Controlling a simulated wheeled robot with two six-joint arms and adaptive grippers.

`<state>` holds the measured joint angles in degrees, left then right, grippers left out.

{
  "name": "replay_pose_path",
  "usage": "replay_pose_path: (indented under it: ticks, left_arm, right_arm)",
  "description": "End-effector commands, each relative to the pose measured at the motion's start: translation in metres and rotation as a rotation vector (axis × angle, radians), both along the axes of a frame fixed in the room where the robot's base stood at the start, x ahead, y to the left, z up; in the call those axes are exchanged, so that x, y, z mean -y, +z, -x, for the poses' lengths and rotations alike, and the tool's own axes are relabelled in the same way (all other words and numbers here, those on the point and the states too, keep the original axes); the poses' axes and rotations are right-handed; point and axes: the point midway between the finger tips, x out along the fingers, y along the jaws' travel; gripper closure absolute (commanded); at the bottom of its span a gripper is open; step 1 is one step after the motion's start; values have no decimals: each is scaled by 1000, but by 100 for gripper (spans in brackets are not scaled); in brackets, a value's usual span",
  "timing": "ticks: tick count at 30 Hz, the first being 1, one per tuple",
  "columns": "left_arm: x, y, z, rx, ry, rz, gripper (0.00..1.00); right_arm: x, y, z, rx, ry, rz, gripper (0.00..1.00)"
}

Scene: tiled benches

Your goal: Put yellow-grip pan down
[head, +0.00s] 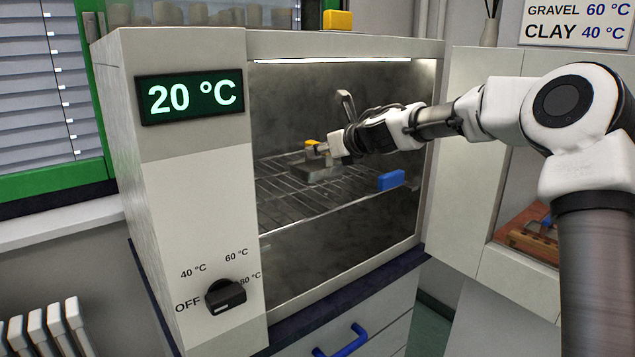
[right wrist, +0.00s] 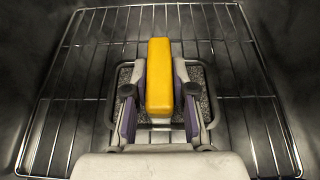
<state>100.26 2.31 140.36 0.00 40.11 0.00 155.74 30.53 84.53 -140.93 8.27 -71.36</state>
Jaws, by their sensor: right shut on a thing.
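The yellow-grip pan (head: 318,170) is inside the open oven chamber, over the wire rack (head: 278,186). It is a shallow grey metal pan, roughly level, with its yellow grip (head: 312,143) on top. My right gripper (head: 330,150) reaches in from the right and is shut on the pan. In the right wrist view the fingers (right wrist: 160,108) stand on both sides of the yellow grip (right wrist: 160,60), and grey grainy material (right wrist: 198,82) shows in the pan. I cannot tell whether the pan touches the rack. My left gripper is not in view.
The oven (head: 190,180) reads 20 °C, with a black knob (head: 225,296) below. A blue block (head: 391,180) is near the rack's front right. The rack around the pan is free. A yellow block (head: 338,20) is on the oven top. A sign (head: 577,24) hangs at upper right.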

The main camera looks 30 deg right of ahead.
Motion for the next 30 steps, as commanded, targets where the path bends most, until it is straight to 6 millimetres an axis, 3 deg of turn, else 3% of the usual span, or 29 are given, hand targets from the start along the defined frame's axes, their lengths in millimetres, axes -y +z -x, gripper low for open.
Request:
replay_pose_path:
  ticks: [3,6,8,14,15,16,17,26,30]
  left_arm:
    - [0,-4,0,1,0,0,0]
    - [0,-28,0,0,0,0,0]
    - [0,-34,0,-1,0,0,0]
    - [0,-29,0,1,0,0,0]
    - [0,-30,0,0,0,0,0]
    - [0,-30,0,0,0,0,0]
    - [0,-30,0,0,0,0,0]
    - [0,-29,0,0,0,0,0]
    - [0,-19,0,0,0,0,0]
  right_arm:
    - [-2,-1,-14,2,1,3,100]
    - [-1,-30,-11,2,1,-1,100]
    - [-1,-37,-11,3,0,0,100]
    - [-1,-33,-11,3,-1,1,100]
    - [-1,-34,-11,1,0,1,65]
    - [-1,-34,-11,1,0,1,54]
    - [-1,-34,-11,1,0,1,50]
    - [0,-33,-10,2,-1,0,50]
    - [1,-23,4,3,0,-2,50]
